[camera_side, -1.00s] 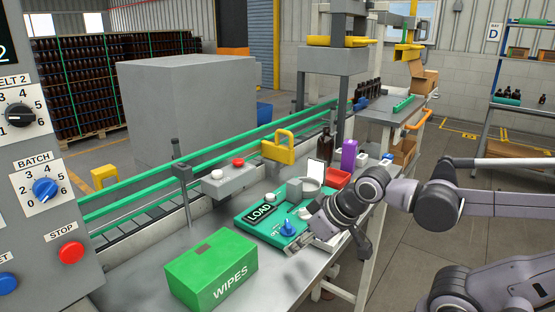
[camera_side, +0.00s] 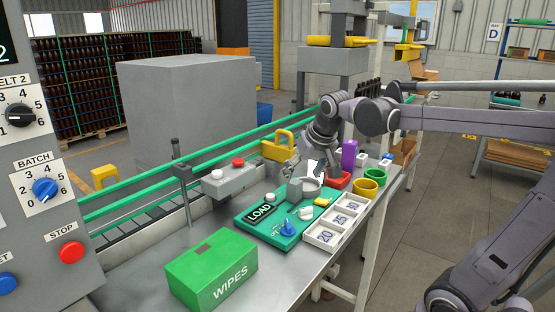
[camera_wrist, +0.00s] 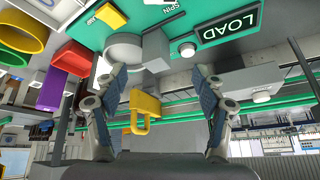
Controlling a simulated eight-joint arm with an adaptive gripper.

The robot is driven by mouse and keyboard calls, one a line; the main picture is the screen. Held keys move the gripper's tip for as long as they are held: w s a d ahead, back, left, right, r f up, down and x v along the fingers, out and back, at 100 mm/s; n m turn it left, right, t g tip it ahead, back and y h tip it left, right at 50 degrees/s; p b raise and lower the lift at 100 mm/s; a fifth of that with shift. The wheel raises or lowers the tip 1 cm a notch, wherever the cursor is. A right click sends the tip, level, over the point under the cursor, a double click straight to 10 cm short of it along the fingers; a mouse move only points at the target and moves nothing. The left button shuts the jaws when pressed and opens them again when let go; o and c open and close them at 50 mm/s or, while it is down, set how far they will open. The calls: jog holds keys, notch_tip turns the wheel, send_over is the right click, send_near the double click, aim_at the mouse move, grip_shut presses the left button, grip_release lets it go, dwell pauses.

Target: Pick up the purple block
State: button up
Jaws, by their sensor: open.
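The purple block (camera_side: 348,154) stands upright on the metal table behind the red tray. It also shows in the wrist view (camera_wrist: 52,90), at left, outside my left-hand finger. My gripper (camera_side: 309,168) is above the table just left of the purple block, over the far end of the green board. In the wrist view my gripper (camera_wrist: 160,78) has its two fingers wide apart with nothing between the tips. The gripper is not touching the block as far as I can see.
The red tray (camera_side: 340,182), yellow ring (camera_side: 374,177) and green ring (camera_side: 366,188) stand near the block. The green LOAD board (camera_side: 266,232) carries knobs and a grey cup (camera_side: 311,188). A yellow padlock-shaped piece (camera_side: 276,150) stands left of my gripper. A numbered white tray (camera_side: 325,239) lies in front.

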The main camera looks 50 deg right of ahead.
aim_at(350, 157)
jog(key=w+d+m, duration=0.1)
jog(key=d, duration=0.4)
jog(key=w+d+r+m+g, duration=0.1)
jog(key=d+m, duration=0.1)
jog(key=d, duration=0.3)
jog(key=w+d+r+m+g+h, duration=0.1)
jog(key=d+m, duration=0.1)
jog(key=d, duration=0.3)
jog(key=shift+w+d+r, duration=0.1)
jog(key=shift+d, duration=0.25)
jog(key=d+m, duration=0.1)
jog(key=d, duration=0.3)
jog(key=s+d+m+g, duration=0.1)
jog(key=d+m, duration=0.1)
jog(key=d, duration=0.3)
jog(key=s+d+f+m+g, duration=0.1)
jog(key=d, duration=0.3)
jog(key=shift+d+h, duration=0.35)
jog(key=shift+h, duration=0.05)
jog(key=shift+s+d+f+m, duration=0.1)
jog(key=shift+d+f+m, duration=0.1)
jog(key=shift+d+m, duration=0.1)
jog(key=x, duration=1)
jog(key=shift+d+f, duration=0.2)
jog(key=shift+d, duration=0.1)
jog(key=shift+s, duration=0.1)
jog(key=c, duration=1.4)
